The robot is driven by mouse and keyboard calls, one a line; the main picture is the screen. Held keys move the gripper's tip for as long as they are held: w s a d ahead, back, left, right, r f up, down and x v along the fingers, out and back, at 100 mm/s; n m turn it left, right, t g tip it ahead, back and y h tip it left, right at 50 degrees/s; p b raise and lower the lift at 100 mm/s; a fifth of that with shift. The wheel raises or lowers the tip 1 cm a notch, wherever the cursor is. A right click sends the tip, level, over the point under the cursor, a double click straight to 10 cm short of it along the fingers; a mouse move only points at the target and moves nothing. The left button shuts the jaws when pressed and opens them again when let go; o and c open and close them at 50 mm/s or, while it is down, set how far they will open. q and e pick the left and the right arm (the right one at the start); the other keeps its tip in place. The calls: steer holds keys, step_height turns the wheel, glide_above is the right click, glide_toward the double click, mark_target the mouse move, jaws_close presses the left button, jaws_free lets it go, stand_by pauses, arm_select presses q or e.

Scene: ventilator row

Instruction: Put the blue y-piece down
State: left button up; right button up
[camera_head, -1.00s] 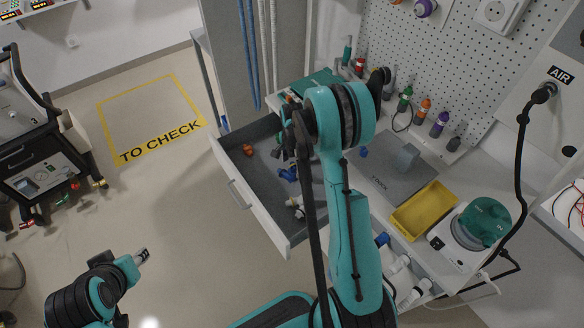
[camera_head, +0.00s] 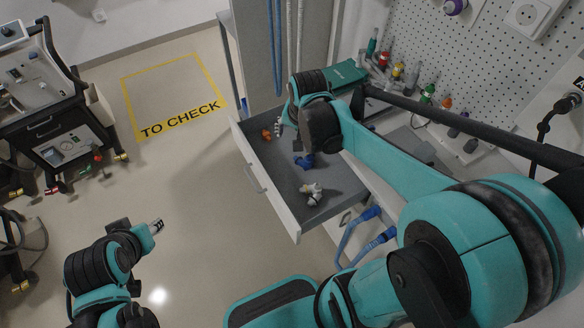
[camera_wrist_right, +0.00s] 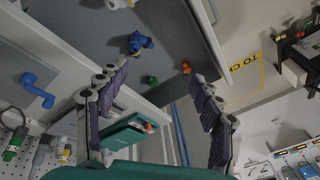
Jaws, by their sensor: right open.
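A blue y-piece (camera_head: 305,161) lies on the grey floor of the open drawer (camera_head: 262,186). In the right wrist view the blue y-piece (camera_wrist_right: 138,43) shows beyond my fingers, clear of them. My right gripper (camera_head: 279,126) is over the far part of the drawer, mostly hidden by its own wrist. In the right wrist view my right gripper (camera_wrist_right: 163,82) has its fingers wide apart with nothing between them. My left gripper (camera_head: 155,227) is over bare floor at the lower left, away from the drawer; its finger gap is too small to read.
The drawer also holds an orange piece (camera_head: 267,134), a white piece (camera_head: 312,193) and a green piece (camera_wrist_right: 152,81). Another blue piece (camera_wrist_right: 37,91) lies on the worktop. The floor left of the drawer is clear.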

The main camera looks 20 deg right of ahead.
steer(key=s+a+r+n+t, duration=0.1)
steer(key=s+a+n, duration=0.2)
steer(key=s+n, duration=0.1)
steer(key=s+a+r+n+t, duration=0.1)
steer(key=s+a+n+t, duration=0.1)
steer(key=s, duration=0.5)
steer(key=shift+s+a+r+n+t+y, duration=0.35)
steer(key=shift+a+n, duration=0.55)
steer(key=shift+n, duration=0.5)
steer(key=shift+w, duration=0.1)
